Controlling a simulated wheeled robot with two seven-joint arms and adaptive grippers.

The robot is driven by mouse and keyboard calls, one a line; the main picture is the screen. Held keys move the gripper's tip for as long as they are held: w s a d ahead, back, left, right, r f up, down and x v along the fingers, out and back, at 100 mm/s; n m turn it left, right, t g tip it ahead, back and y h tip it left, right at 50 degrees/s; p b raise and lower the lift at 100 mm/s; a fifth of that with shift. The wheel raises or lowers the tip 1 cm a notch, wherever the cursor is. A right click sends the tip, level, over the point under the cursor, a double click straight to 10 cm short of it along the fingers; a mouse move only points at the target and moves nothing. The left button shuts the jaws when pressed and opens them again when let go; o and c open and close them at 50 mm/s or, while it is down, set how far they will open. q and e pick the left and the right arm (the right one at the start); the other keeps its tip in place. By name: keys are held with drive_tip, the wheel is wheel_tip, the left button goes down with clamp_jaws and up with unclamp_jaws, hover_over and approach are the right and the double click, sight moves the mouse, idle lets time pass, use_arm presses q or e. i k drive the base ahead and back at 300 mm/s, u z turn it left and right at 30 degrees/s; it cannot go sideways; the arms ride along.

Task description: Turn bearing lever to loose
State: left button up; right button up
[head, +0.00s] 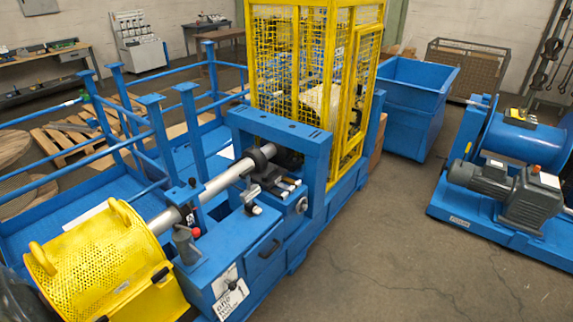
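A blue machine (283,215) stands in the middle, with a long grey shaft (217,183) running through it. Near the shaft's lower left end is a small blue bearing block (183,193) with a dark knob on top. Just below it is a small lever with a red knob (195,232), beside a grey cone-shaped part (186,246). Another short handle with a pale tip (253,208) is on the machine's front. I cannot tell which of these is the bearing lever, nor its setting. Neither of my grippers is in view.
A yellow perforated guard (85,250) covers the machine's lower left end. A yellow mesh cage (285,65) stands behind. Blue railings (128,140) line the left side. A blue bin (412,100) and a motor unit (490,180) stand right. The floor (400,255) at front right is clear.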

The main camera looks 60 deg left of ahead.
sight(264, 177)
drive_tip(key=u, duration=0.4)
drive_tip(key=i, duration=0.8)
drive_tip(key=u, duration=0.65)
